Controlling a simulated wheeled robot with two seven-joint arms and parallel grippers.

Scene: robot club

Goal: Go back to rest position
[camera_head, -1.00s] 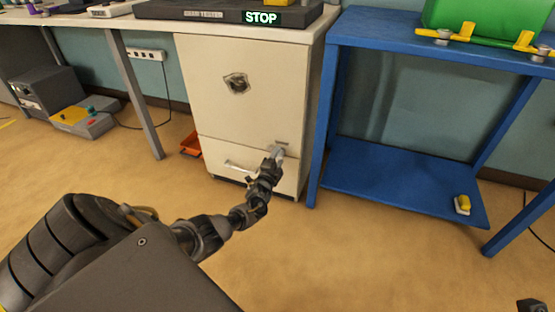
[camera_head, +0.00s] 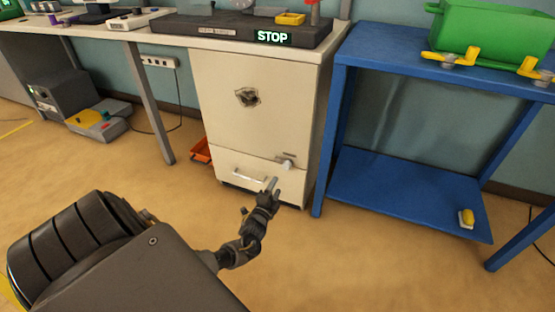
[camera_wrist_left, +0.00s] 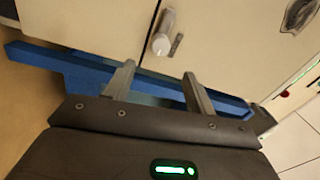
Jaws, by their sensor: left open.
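My left gripper (camera_head: 271,184) is in front of the lower drawer of the white cabinet (camera_head: 253,125), apart from it. In the left wrist view the left gripper (camera_wrist_left: 158,85) has its two fingers spread with nothing between them. A small grey handle or knob (camera_head: 286,163) sits at the right of the cabinet front, and it also shows in the left wrist view (camera_wrist_left: 163,35) beyond the fingers. The drawer's bar handle (camera_head: 249,178) is just left of the gripper. The cabinet looks closed. My right gripper does not show.
A blue shelf table (camera_head: 390,200) stands right of the cabinet, with a green bin (camera_head: 490,38) on top and a small yellow object (camera_head: 467,218) on its lower shelf. The front floor is clear.

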